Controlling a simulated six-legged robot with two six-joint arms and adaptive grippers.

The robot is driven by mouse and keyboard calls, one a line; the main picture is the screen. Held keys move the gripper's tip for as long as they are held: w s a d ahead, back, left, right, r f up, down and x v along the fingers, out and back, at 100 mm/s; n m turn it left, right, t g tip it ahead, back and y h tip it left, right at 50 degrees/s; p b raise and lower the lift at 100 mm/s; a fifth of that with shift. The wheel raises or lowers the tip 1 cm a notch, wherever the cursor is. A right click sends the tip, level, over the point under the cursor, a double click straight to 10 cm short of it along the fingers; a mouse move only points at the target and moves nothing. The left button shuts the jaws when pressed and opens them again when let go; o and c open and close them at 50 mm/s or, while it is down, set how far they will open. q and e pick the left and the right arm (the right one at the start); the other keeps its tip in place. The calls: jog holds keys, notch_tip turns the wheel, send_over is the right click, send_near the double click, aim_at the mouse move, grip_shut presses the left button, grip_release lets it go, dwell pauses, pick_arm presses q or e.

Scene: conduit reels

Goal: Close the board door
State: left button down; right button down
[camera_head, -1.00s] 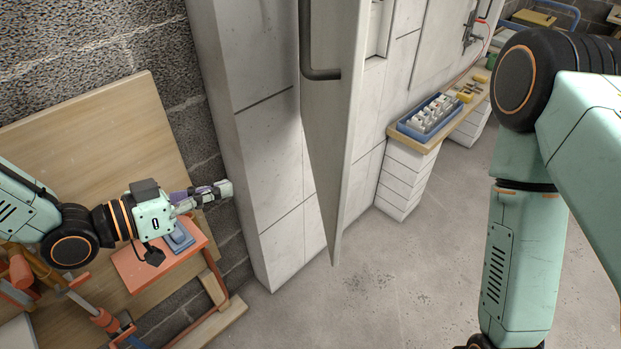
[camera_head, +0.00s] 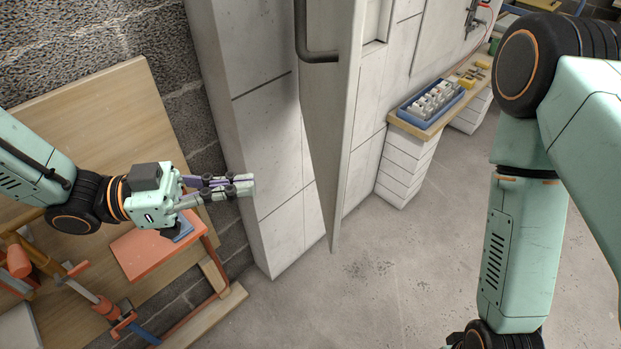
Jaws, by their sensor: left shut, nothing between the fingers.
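The board door (camera_head: 338,120) is a pale grey panel in the upper middle. It stands swung out from the white cabinet wall, seen nearly edge-on. A dark bar handle (camera_head: 318,57) is on its left face near the top. My left gripper (camera_head: 250,185) is shut and empty. It points right, to the left of the door and in front of the white wall face, apart from the handle. My right arm fills the right side, and its gripper is outside the picture.
A wooden ledge (camera_head: 419,130) with a blue tray (camera_head: 405,117) of pale parts stands behind the door to the right. The concrete floor (camera_head: 390,290) is clear.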

aim_at(333, 178)
pick_arm(q)
jog(key=shift+w+d+r, duration=0.1)
jog(key=shift+w+d, duration=0.1)
jog(key=shift+d, duration=2.15)
jog(key=shift+w+d, duration=0.2)
jog(key=shift+d, duration=2.1)
jog(key=shift+w+d, duration=0.25)
jog(key=shift+d, duration=0.2)
jog(key=shift+s, duration=0.15)
jog(key=shift+d, duration=0.1)
